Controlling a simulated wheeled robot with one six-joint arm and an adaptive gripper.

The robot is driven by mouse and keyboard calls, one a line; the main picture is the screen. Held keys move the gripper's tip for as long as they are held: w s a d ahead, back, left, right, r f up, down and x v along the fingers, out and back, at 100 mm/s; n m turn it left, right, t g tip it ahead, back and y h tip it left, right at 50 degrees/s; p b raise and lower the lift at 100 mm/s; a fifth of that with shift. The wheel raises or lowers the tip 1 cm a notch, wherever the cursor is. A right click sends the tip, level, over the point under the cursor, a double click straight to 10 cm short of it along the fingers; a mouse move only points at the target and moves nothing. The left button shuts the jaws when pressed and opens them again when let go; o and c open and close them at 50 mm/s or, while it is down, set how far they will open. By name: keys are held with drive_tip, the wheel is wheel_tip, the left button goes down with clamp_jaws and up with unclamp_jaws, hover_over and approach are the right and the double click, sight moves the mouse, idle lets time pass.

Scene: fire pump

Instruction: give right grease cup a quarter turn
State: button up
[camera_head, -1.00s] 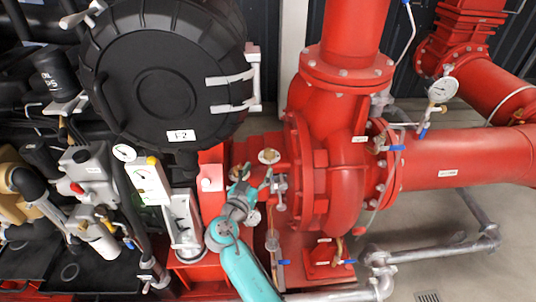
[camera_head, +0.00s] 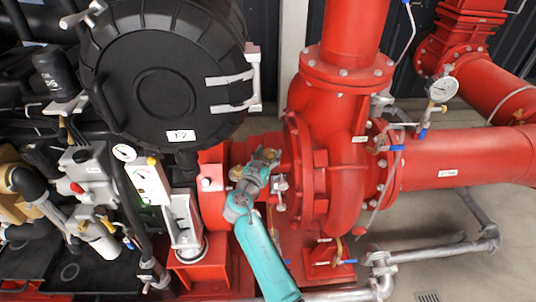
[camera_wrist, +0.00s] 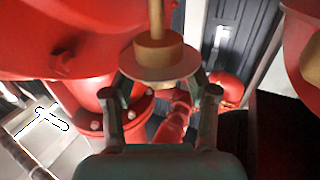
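The right grease cup (camera_wrist: 158,62) is a brass cap with a wide pale disc and a thin brass stem. In the wrist view it sits between my fingers, near their tips. My gripper (camera_wrist: 160,88) is open, with one finger on each side of the disc; contact is not clear. In the head view my gripper (camera_head: 261,163) is at the right grease cup (camera_head: 270,153), covering part of it. Another brass fitting (camera_head: 236,173) shows just left of my gripper.
A red pump casing (camera_head: 335,175) stands close to the right of my gripper. A small grey valve fitting (camera_head: 280,186) is beside it. A black round cover (camera_head: 165,85) is above left, and a gauge box (camera_head: 150,180) is at the left.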

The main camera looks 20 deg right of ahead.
drive_tip(key=c, duration=0.8)
drive_tip(key=shift+w+a+m+g+h, duration=0.1)
drive_tip(key=shift+a+m+g+h, duration=0.05)
drive_tip(key=shift+m+g+h, duration=1.45)
drive_tip(key=shift+g+h, duration=0.2)
drive_tip(key=o, duration=1.1)
drive_tip(key=shift+o, duration=0.2)
drive_tip(key=v, duration=1.2)
